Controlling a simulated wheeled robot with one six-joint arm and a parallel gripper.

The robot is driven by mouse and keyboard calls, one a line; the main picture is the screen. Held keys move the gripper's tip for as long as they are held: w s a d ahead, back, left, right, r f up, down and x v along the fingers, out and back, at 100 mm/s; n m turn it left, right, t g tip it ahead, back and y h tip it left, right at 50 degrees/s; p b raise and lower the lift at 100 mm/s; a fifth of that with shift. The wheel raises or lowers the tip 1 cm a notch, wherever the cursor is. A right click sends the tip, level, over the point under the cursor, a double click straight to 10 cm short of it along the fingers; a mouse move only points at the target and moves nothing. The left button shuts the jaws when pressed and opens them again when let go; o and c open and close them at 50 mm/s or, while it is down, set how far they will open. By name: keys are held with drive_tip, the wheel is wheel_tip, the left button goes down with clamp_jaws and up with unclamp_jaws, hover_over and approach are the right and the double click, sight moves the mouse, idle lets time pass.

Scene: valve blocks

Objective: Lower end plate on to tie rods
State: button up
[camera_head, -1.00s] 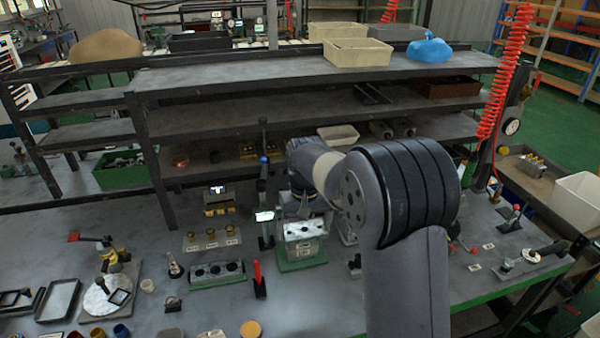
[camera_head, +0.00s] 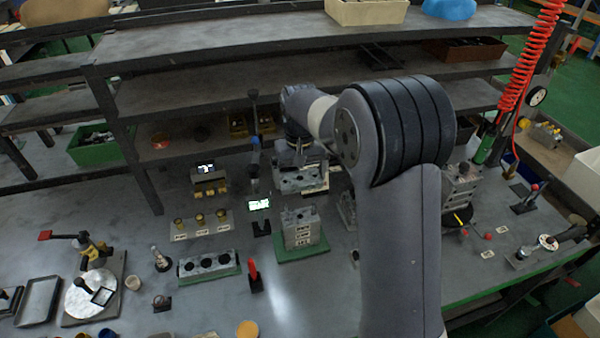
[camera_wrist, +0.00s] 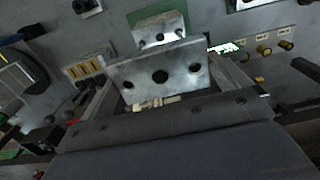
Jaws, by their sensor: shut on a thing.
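My gripper (camera_head: 301,163) is shut on the end plate (camera_head: 300,180), a grey metal plate. In the wrist view the plate (camera_wrist: 160,73) spans between the fingers, with a large dark hole in its middle and a smaller one near each end. In the head view, a grey valve block stack (camera_head: 301,229) with pale labels stands on a green base (camera_head: 302,251), in front of and below the held plate. Its top also shows beyond the plate in the wrist view (camera_wrist: 158,29).
A small lit display (camera_head: 259,205) and a red-handled tool (camera_head: 254,275) stand left of the stack. A holed block (camera_head: 208,265) and brass knobs (camera_head: 200,221) are farther left. Another metal stack (camera_head: 460,187) stands right of my arm. Shelves (camera_head: 240,80) rise behind.

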drive_tip(key=b, duration=0.4)
hover_over(300, 216)
drive_tip(key=shift+f, duration=2.9)
drive_tip(key=shift+f+b, duration=2.1)
drive_tip(key=shift+f, duration=1.65)
drive_tip(key=o, duration=0.8)
drive_tip(key=shift+c, duration=0.2)
wheel_tip(300, 216, up, 11)
drive_tip(key=shift+b, duration=0.5)
drive_tip(key=shift+f, duration=0.1)
wheel_tip(300, 216, down, 10)
drive_tip(key=shift+p, duration=0.85)
